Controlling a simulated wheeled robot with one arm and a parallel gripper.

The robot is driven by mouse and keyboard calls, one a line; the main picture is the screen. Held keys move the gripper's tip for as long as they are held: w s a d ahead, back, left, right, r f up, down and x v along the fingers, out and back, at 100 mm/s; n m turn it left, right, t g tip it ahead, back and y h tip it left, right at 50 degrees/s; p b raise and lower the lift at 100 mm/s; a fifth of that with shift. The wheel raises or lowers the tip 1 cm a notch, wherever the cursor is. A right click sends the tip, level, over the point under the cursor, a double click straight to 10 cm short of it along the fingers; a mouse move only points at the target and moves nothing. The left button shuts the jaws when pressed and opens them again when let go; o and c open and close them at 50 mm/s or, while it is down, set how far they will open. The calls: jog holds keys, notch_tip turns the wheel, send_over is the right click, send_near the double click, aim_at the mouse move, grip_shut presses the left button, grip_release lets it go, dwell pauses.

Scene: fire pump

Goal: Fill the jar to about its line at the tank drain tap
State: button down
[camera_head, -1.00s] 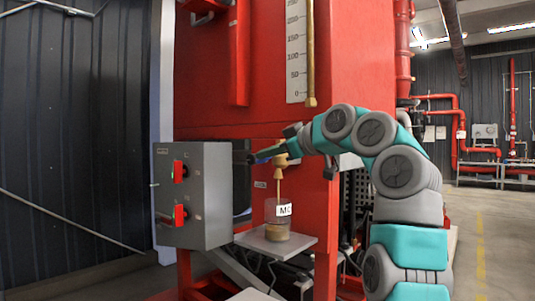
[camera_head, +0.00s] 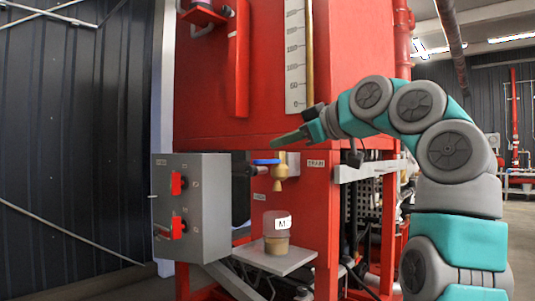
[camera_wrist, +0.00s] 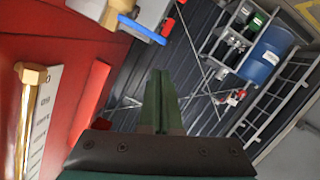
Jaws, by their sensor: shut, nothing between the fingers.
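The jar (camera_head: 276,243), with an M label, stands upright on a grey shelf (camera_head: 262,262) below the brass drain tap (camera_head: 281,174). Tan liquid fills about its lower half, up to just below the label; I cannot make out a fill line. No stream shows between tap and jar. The tap's blue lever (camera_head: 266,161) lies crosswise, pointing left; it also shows at the top of the wrist view (camera_wrist: 142,30). My gripper (camera_head: 276,142) is shut and empty, just above the lever and apart from it. Its closed fingers (camera_wrist: 160,85) show in the wrist view.
A grey control box (camera_head: 192,207) with red switches stands left of the jar. The red tank (camera_head: 270,80) rises behind my gripper, with a scale (camera_head: 295,60) and brass gauge tube (camera_head: 309,50). A blue drum (camera_wrist: 266,55) shows in the wrist view.

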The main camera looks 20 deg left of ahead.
jog(key=v, duration=0.3)
jog(key=shift+d, duration=0.15)
dwell(0.8)
